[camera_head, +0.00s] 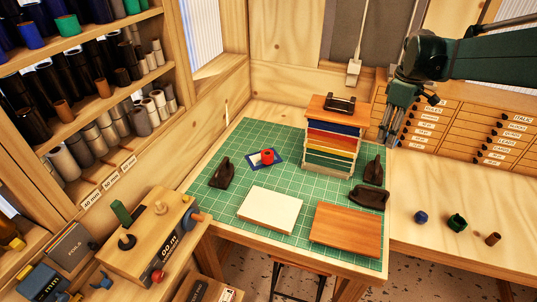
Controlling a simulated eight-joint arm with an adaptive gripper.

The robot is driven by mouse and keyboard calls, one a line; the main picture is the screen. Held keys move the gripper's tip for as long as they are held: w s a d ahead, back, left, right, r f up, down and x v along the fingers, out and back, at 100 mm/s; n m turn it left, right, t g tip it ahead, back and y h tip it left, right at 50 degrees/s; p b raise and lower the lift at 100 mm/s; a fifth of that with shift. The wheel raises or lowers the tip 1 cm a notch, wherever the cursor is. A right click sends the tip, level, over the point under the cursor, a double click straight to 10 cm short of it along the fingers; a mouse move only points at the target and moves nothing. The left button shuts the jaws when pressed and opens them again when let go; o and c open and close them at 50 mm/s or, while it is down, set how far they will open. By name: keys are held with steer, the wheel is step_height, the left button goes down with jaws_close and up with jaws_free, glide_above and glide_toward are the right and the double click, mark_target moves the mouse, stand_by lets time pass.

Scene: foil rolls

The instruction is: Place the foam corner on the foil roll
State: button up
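My gripper (390,128) hangs with its fingers pointing down at the upper right, in front of the labelled drawers and clear of the bench. Its fingers look close together, but I cannot tell whether they are open or shut; nothing is visible in them. Three small roll-like pieces lie on the bare wood at right: a blue one (421,217), a green one (457,222) and a brown one (493,239). A red roll-like piece (267,157) sits on a blue-edged card on the mat. I cannot tell for sure which piece is the foam corner or the foil roll.
On the green cutting mat (262,230) stand a stack of coloured layers (331,142), dark lumps (222,172), a cream block (270,211) and a brown board (346,229). Shelves of rolls (80,120) fill the left. The right bench has free room around the small pieces.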

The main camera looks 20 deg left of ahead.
steer(key=s+a+r, duration=0.2)
steer(key=a, duration=0.4)
steer(key=s+a+r, duration=0.1)
steer(key=s+a, duration=0.1)
steer(key=a, duration=0.3)
steer(key=a+f+n, duration=0.4)
steer(key=a+n, duration=0.2)
steer(key=a, duration=0.8)
steer(key=a+f+n, duration=0.4)
steer(key=a+n, duration=0.2)
steer(key=a, duration=0.8)
steer(key=w+a+f+n+p, duration=0.2)
steer(key=w+a+f+n, duration=0.2)
steer(key=w+a+n, duration=0.1)
steer(key=shift+w+a+f+n+p, duration=0.25)
steer(key=shift+a+f+n+p, duration=0.2)
steer(key=shift+n, duration=0.25)
glide_above(266, 154)
steer(key=shift+f, duration=3.1)
steer(key=shift+f, duration=0.15)
steer(key=shift+f, duration=1.7)
steer(key=shift+f, duration=0.2)
